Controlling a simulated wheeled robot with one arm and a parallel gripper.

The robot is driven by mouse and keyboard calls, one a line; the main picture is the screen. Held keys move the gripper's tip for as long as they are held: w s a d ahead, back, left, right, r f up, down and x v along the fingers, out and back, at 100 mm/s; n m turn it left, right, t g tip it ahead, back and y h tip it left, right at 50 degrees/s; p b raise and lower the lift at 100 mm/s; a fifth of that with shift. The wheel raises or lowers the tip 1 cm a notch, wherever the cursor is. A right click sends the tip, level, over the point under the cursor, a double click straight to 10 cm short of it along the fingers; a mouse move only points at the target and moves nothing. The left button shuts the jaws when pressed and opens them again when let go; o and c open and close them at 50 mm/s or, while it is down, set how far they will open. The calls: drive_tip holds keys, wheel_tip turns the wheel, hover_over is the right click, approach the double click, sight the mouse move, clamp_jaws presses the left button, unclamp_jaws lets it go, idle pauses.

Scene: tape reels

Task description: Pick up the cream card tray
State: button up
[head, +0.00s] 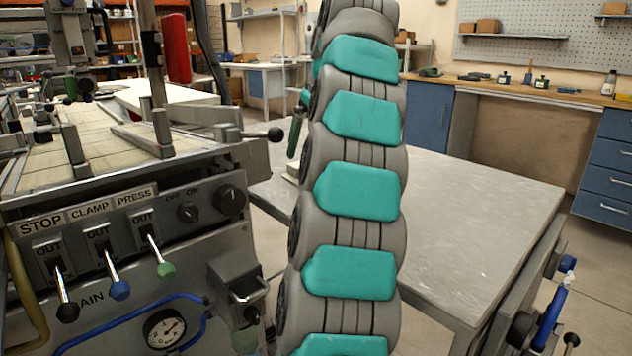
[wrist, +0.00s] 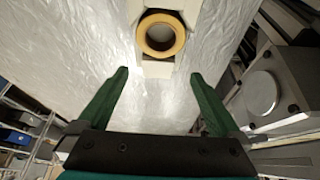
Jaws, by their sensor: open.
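The cream card tray (wrist: 157,69) lies on the metal table top, at the top middle of the wrist view, and its far end is cut off by the frame. A yellow-tan tape reel (wrist: 161,35) lies flat in it. My gripper (wrist: 160,76) is open, its two green fingers spread on either side of the tray's near end, with nothing between them. Whether the fingers are at the tray's height cannot be told. In the head view my arm hides most of this area; a dark green finger and a small pale edge (head: 293,171) show at its left.
The metal table (head: 480,205) is bare to the right of my arm. A grey machine with levers and a gauge (head: 164,328) stands close on the left. A workbench with blue drawers (head: 607,182) is at the back right.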

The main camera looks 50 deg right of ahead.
sight(299, 163)
drive_tip(key=shift+w+b+x, duration=0.2)
drive_tip(key=shift+b+x, duration=0.2)
drive_tip(key=shift+x, duration=2.6)
drive_tip(key=shift+w+d, duration=0.15)
drive_tip(key=shift+d, duration=0.05)
drive_tip(key=shift+r, duration=0.1)
drive_tip(key=shift+c, duration=0.2)
clamp_jaws()
drive_tip(key=shift+r, duration=0.2)
drive_tip(key=shift+r+p, duration=0.6)
drive_tip(key=shift+r, duration=1.05)
drive_tip(key=shift+s+a+b, duration=0.25)
drive_tip(key=shift+s+a, duration=0.05)
drive_tip(key=shift+s, duration=0.35)
drive_tip(key=shift+s+a+b, duration=0.2)
drive_tip(key=shift+s+a, duration=0.1)
drive_tip(key=shift+s, duration=0.3)
drive_tip(key=s+a, duration=0.2)
drive_tip(key=s, duration=0.2)
drive_tip(key=s+a+r+b, duration=0.1)
drive_tip(key=s, duration=0.3)
drive_tip(key=s+a, duration=0.2)
drive_tip(key=s, duration=0.2)
drive_tip(key=shift+a+r+b, duration=0.15)
drive_tip(key=shift+a+b, duration=0.15)
